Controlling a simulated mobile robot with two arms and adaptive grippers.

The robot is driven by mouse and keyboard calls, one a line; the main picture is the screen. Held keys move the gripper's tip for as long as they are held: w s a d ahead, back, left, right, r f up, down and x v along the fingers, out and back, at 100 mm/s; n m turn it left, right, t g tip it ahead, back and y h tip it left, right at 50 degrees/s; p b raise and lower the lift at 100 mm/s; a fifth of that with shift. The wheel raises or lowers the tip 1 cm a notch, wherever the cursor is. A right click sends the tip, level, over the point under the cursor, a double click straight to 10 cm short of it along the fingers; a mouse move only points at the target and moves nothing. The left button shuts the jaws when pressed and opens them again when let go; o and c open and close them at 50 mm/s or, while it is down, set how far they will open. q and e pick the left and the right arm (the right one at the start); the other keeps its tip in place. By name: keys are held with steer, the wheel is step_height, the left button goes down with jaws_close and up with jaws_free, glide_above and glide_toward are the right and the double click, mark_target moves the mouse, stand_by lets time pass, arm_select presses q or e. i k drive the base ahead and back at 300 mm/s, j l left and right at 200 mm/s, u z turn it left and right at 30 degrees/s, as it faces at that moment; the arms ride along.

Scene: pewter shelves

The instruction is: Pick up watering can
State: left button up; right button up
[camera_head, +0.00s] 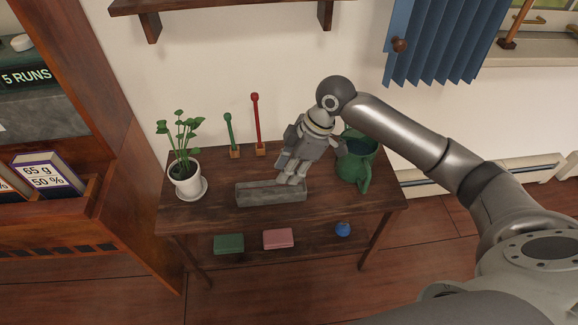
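The green watering can (352,172) stands on the right part of the dark wooden table. My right forearm and wrist pass in front of its upper left side and hide part of it. My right gripper (288,174) points down to the left of the can, above the grey stone trough (262,198). It appears apart from the can. Its fingers are small and seen at an angle, so I cannot tell whether they are open or shut. My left gripper is not in view.
A potted plant (184,172) stands on the table's left end. A green tool (230,133) and a red tool (256,121) stand upright at the back. A lower shelf holds a green block (229,244), a pink block (278,239) and a blue ball (343,229). A blue curtain (437,42) hangs at upper right.

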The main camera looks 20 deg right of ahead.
mark_target(355, 167)
steer(key=z, duration=1.25)
